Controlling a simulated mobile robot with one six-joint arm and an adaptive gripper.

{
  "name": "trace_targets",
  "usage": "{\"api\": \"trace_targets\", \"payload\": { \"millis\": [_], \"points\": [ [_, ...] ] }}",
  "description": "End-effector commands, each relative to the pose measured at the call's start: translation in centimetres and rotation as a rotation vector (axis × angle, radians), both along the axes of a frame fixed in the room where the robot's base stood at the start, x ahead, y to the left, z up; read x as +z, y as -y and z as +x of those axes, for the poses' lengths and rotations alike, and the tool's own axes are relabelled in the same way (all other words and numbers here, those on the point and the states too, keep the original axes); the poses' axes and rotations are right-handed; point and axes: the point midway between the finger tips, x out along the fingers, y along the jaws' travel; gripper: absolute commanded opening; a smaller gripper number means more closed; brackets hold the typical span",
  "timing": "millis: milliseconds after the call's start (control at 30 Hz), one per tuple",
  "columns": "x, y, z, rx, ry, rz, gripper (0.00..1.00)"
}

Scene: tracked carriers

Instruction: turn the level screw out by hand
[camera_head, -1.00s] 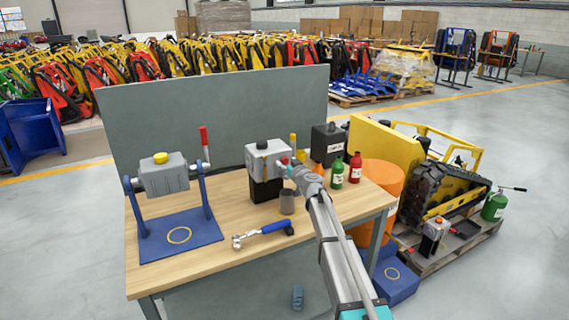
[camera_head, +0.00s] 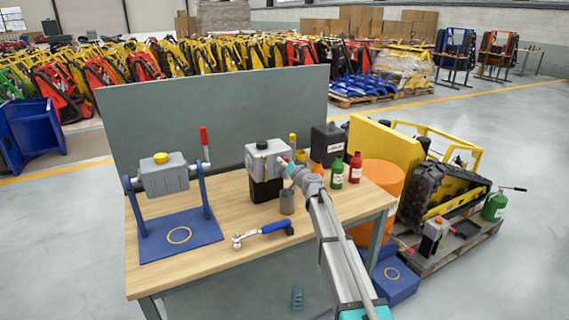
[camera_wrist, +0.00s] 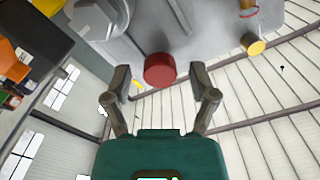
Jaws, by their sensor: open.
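A grey gear housing (camera_head: 266,157) stands on a black block (camera_head: 265,189) on the workbench. In the wrist view a red round screw head (camera_wrist: 160,70), seemingly the level screw, sits on the grey housing (camera_wrist: 140,25). My gripper (camera_wrist: 165,85) is open, with one finger on each side of the red head. The fingers look apart from it; how far it reaches between them is hard to tell. In the head view my gripper (camera_head: 290,166) is at the housing's right side, and my arm hides part of it.
A yellow-ended plug (camera_wrist: 256,46) sticks out to the right in the wrist view. On the workbench (camera_head: 190,273) are a grey cup (camera_head: 287,203), a blue-handled wrench (camera_head: 265,232), a grey unit on a blue stand (camera_head: 163,176), green (camera_head: 337,175) and red (camera_head: 355,170) bottles and a black canister (camera_head: 327,143).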

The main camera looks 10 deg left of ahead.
Motion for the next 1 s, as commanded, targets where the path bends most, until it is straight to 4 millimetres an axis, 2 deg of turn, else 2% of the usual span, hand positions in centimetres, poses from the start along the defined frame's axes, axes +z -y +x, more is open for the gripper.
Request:
{"api": "trace_targets", "payload": {
  "millis": [700, 1000],
  "points": [
    [0.0, -0.01, 0.01, 0.0, -0.396, 0.587, 0.74],
    [0.0, -0.01, 0.0, 0.0, -0.438, 0.649, 0.74]
  ]
}}
